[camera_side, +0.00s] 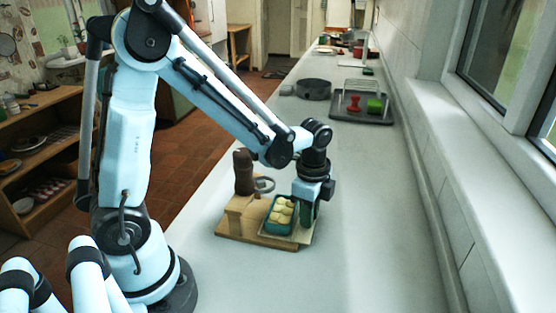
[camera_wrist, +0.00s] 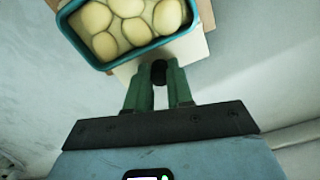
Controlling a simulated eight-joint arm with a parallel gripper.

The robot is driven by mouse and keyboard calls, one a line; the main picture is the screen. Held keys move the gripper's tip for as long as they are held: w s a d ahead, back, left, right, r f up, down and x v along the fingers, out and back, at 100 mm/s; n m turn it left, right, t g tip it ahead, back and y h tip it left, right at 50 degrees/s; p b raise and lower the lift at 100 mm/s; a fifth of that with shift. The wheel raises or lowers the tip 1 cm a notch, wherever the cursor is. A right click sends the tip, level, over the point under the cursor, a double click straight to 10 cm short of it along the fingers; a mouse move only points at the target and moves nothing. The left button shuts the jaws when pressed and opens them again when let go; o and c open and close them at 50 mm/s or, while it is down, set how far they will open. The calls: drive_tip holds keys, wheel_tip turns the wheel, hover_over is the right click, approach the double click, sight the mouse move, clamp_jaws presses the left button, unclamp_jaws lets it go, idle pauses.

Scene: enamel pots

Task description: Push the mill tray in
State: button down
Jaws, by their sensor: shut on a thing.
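The mill (camera_side: 243,172) is a dark brown upright body on a light wooden stand and base in the side view. The mill tray is a pale flat board (camera_wrist: 190,48), sticking out at the base's right side. A teal dish (camera_side: 268,224) of several pale round pieces (camera_wrist: 130,24) sits on it. A dark round knob (camera_wrist: 159,69) is at the tray's near edge. My gripper (camera_wrist: 158,80) has its green fingers on either side of this knob, shut on it. In the side view my gripper (camera_side: 304,222) is right of the dish and partly hides the tray.
A dark round pan (camera_side: 313,89) stands farther back on the counter. A dark tray (camera_side: 362,115) with a wire rack, a red item (camera_side: 353,104) and a green item (camera_side: 375,105) is at the back right. The counter right of my gripper is clear up to the window ledge.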

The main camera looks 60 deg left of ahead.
sight(290, 211)
drive_tip(key=s+a, duration=0.3)
drive_tip(key=shift+a, duration=0.15)
drive_tip(key=c, duration=1)
unclamp_jaws()
drive_tip(key=shift+r, duration=0.1)
wheel_tip(290, 211, up, 12)
